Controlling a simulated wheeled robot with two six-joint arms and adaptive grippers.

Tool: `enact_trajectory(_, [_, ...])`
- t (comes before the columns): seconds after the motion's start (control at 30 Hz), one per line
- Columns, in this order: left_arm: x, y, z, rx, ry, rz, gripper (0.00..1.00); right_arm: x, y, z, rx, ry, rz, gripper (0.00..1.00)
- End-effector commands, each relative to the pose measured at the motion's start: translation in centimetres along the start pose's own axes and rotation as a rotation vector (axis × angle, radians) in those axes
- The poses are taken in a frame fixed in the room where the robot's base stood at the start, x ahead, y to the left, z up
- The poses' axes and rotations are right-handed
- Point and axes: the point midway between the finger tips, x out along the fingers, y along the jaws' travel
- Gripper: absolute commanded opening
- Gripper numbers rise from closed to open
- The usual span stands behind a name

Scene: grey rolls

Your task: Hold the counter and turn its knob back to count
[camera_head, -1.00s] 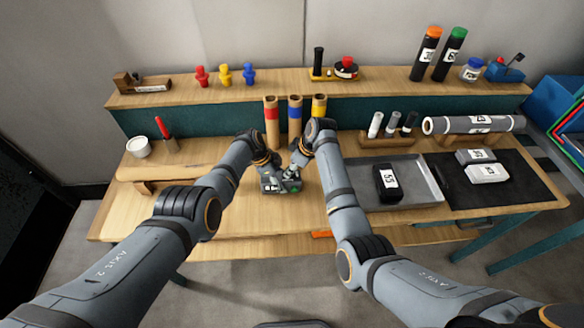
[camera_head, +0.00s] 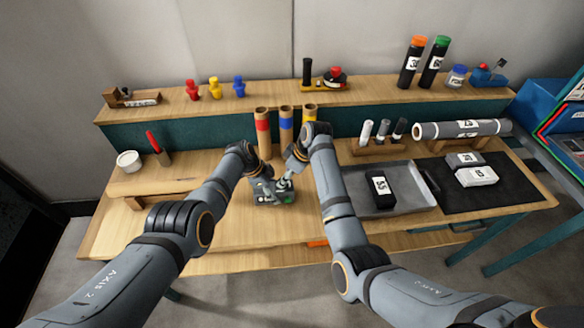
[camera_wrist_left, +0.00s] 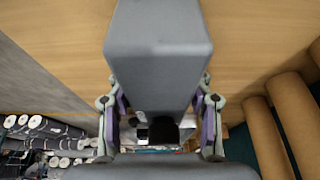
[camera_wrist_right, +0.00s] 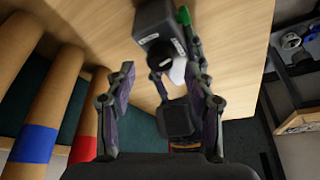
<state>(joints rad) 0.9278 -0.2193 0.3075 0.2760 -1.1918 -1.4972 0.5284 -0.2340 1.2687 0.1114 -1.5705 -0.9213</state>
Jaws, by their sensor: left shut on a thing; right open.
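The counter is a small dark grey box (camera_head: 268,198) on the front middle of the workbench. In the left wrist view its grey body (camera_wrist_left: 158,45) fills the space between my left gripper's fingers (camera_wrist_left: 160,115), which are shut on it. In the head view my left gripper (camera_head: 258,178) is partly hidden.
Cardboard tubes with red, blue and yellow bands (camera_head: 286,126) stand just behind the grippers. A grey tray (camera_head: 412,195) with a black box is to the right. A black mat (camera_head: 510,190) lies beyond it. Bare wood (camera_head: 215,230) shows at the front left.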

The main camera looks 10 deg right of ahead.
Motion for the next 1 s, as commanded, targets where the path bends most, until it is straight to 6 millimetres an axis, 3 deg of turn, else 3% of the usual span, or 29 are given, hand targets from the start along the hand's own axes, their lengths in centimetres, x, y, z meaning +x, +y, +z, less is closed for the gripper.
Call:
enact_trajectory(0.2, [0.0,0.0,0.0,0.000,0.000,-0.001,0.08,-5.5,0.1,0.0,0.001,0.001,0.004,0.54])
enact_trajectory(0.4, [0.0,0.0,0.0,0.000,0.000,-0.001,0.08,-8.7,0.0,0.0,0.000,0.000,0.001,0.54])
enact_trajectory(0.8, [0.0,0.0,0.0,0.000,0.000,0.000,0.08,-9.3,0.0,0.1,0.001,0.001,-0.001,0.54])
enact_trajectory(1.0, [0.0,0.0,0.0,0.000,0.000,-0.001,0.08,-7.9,0.6,2.8,-0.001,0.138,0.003,0.54])
